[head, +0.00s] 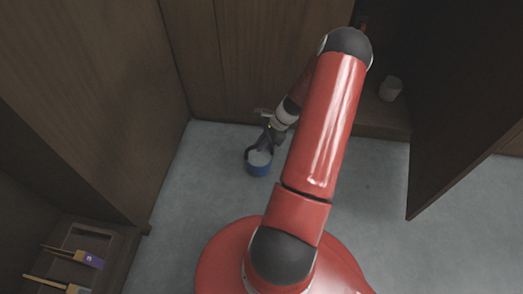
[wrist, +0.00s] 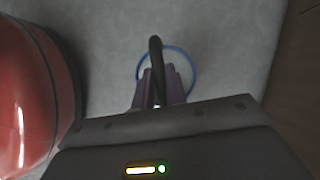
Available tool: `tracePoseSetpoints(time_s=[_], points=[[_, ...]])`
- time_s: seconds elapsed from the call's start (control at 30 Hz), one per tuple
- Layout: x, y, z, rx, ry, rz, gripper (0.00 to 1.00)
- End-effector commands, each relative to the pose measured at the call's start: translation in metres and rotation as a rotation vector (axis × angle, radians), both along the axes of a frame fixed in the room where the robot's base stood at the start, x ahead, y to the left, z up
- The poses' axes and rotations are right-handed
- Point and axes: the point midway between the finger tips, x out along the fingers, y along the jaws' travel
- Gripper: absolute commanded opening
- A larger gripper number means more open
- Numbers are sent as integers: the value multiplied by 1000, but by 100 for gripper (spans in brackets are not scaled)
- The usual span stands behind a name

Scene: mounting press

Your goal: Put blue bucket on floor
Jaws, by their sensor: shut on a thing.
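The blue bucket (head: 259,168) is low over the grey floor in the head view, just past my base. It looks roughly upright, with a pale inside and a dark handle. In the wrist view its blue rim (wrist: 194,70) shows as a ring around the dark handle (wrist: 155,65). My gripper (head: 266,146) reaches down at the bucket's upper edge. In the wrist view the purple fingers of my gripper (wrist: 159,82) are shut on the handle. I cannot tell whether the bucket's bottom touches the floor.
Brown wooden cabinet panels (head: 235,60) stand behind and to the left. Brushes (head: 75,257) lie in a wooden tray at lower left. The grey floor (head: 185,190) around the bucket is clear.

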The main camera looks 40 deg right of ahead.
Motion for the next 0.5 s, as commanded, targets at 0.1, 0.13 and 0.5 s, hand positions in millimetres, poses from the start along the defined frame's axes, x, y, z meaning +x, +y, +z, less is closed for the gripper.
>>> tracePoseSetpoints(time_s=[0.1,0.13,0.5], points=[[0,1,-16,4,1,-1,0],[0,1,-21,4,1,0,0],[0,0,-38,0,0,1,0]])
